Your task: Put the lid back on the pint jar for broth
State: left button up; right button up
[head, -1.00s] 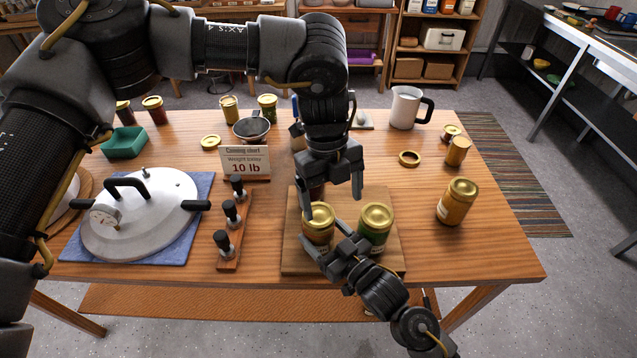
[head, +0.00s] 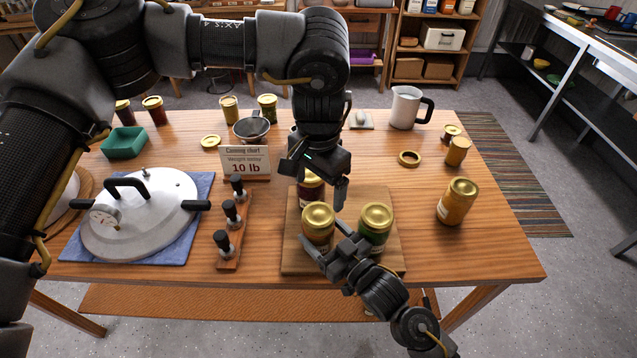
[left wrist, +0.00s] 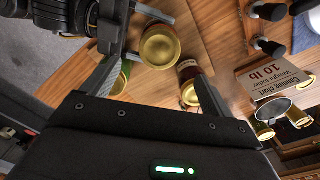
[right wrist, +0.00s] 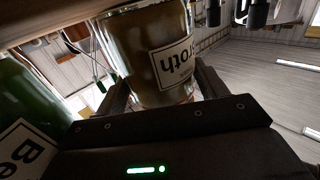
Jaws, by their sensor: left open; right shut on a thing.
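The broth jar (head: 317,238), brownish with a white label, stands on the wooden board (head: 294,262) with a gold lid (head: 318,214) on its mouth; whether the lid is tight I cannot tell. My right gripper (head: 328,240) is shut on this jar's side, and the right wrist view shows the jar (right wrist: 150,60) between its fingers. My left gripper (head: 313,182) is open and empty, above and behind the broth jar. In the left wrist view the gold lid (left wrist: 160,46) lies beyond its open fingers.
A green jar (head: 374,240) stands close to the right of the broth jar, and a dark red jar (head: 309,194) behind it. Knobbed weights (head: 229,235) and a canner lid (head: 140,225) lie left. An orange jar (head: 456,202) stands right; a gold ring (head: 409,158) lies behind.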

aim_at(318, 215)
pick_arm(q)
jog(key=shift+f, duration=0.1)
jog(key=shift+f, duration=3.95)
